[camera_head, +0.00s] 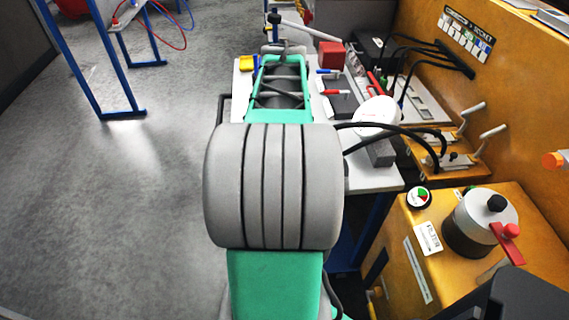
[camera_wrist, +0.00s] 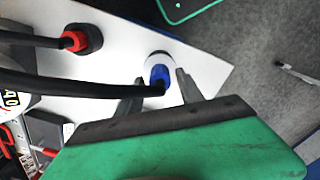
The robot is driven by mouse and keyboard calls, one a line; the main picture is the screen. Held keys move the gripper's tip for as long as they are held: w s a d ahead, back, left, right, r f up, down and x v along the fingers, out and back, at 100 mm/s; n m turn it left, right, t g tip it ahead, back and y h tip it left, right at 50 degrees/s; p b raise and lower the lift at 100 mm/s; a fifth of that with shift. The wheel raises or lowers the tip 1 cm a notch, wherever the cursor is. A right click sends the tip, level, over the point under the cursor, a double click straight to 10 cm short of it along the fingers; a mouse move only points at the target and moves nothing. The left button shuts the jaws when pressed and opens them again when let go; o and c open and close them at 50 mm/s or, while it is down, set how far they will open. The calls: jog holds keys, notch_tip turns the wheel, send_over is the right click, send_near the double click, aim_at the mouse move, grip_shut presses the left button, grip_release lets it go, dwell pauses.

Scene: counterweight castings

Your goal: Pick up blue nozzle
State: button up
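The blue nozzle (camera_wrist: 159,75) shows in the wrist view, on the end of a black hose. It sits at a white round piece on the white table, near the table's corner. My gripper (camera_wrist: 155,88) is open, with one finger to the left and one to the right of the nozzle in the picture. Whether the fingers touch it I cannot tell. In the head view my arm hides the nozzle and the fingers.
A red nozzle (camera_wrist: 75,41) on another black hose stands to the left on the white table (camera_wrist: 120,48). Open floor (camera_head: 110,190) lies left.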

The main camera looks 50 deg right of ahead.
grip_shut()
jog(key=shift+r, duration=0.1)
dwell(0.5)
